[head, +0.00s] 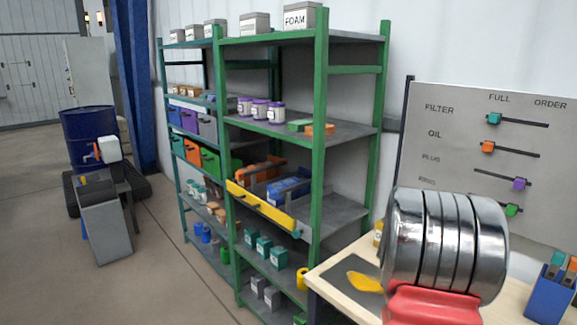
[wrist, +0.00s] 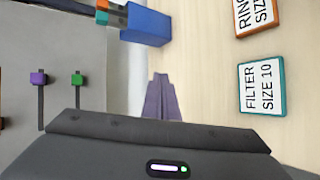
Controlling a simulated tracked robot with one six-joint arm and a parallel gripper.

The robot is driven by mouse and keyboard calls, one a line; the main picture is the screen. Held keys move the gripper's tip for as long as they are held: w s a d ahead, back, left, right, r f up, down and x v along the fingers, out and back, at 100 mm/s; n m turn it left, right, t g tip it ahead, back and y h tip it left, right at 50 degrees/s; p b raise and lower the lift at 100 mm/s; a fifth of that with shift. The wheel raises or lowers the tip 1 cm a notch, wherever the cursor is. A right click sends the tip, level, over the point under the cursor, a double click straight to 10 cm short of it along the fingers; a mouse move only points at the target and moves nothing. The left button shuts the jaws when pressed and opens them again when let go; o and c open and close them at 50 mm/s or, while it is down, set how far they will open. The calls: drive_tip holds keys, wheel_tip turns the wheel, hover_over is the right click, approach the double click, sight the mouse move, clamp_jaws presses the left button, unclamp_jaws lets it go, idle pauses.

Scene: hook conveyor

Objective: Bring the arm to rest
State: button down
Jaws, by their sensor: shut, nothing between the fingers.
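My gripper (wrist: 163,98) shows in the wrist view as two grey-purple fingers closed together, with nothing between them. It points over the light wooden bench top (wrist: 205,75). In the head view the gripper itself cannot be made out. A metal and red part of my arm stands large at the lower right there and hides part of the bench (head: 335,272) and the board.
A slider board (head: 470,180) stands behind the bench. A blue bin (wrist: 147,27) and cards reading FILTER SIZE 10 (wrist: 262,87) and RING SIZE (wrist: 256,14) are near the gripper. A green shelf rack (head: 319,130) stands left of the bench.

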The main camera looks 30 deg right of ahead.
drive_tip(key=w+a+t+y, duration=0.3)
drive_tip(key=a+y, duration=0.1)
drive_tip(key=a, duration=1.5)
drive_tip(key=w+a+t+y, duration=0.3)
drive_tip(key=a+y, duration=0.1)
drive_tip(key=a, duration=1.6)
drive_tip(key=a+r+n+t+y, duration=0.1)
drive_tip(key=a+r+t, duration=0.1)
drive_tip(key=a, duration=0.8)
drive_tip(key=s+a+r+n+t+y, duration=0.1)
drive_tip(key=a+r, duration=0.3)
drive_tip(key=a, duration=0.5)
drive_tip(key=shift+s+a+r+n+t+y, duration=0.3)
drive_tip(key=shift+n+t+y, duration=0.2)
drive_tip(key=shift+n+t, duration=0.3)
